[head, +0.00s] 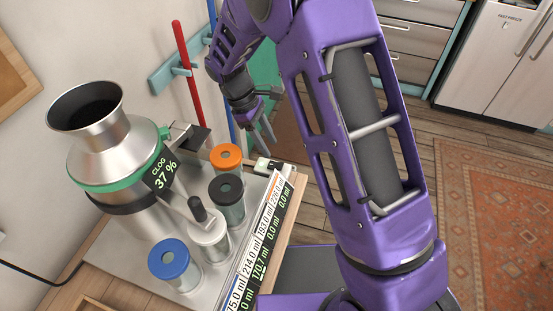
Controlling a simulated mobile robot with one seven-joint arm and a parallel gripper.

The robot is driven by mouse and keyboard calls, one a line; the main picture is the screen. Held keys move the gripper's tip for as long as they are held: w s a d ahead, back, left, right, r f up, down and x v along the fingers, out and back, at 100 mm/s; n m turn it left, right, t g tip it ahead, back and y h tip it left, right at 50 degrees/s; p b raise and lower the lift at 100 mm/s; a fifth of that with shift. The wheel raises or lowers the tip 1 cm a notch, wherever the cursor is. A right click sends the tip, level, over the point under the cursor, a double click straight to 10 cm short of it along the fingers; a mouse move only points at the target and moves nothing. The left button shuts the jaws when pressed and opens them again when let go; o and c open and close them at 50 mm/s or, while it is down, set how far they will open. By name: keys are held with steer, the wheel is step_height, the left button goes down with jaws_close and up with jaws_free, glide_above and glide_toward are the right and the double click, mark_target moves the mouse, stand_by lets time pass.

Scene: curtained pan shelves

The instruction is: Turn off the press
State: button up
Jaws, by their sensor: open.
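The press (118,155) is a steel machine with a wide dark funnel on top and a green band. Its black display reads CLOG 37 %. It stands on a metal base at the left. A small pale block with a dark part and a green mark (268,166), which looks like a switch, sits at the base's far right corner. I cannot tell which position it is in. My gripper (264,132) is open and empty, pointing down, just above and behind that block and apart from it.
Cups with an orange lid (226,157), a black lid (227,190) and a blue lid (170,260) stand on the base beside a black-knobbed lever (198,209). Volume readouts (262,240) line the front edge. Red (187,75) and blue handles stand by the wall.

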mark_target(280, 166)
steer(key=x, duration=0.6)
steer(key=shift+d+f, duration=0.15)
steer(key=shift+f, duration=0.25)
jaws_close()
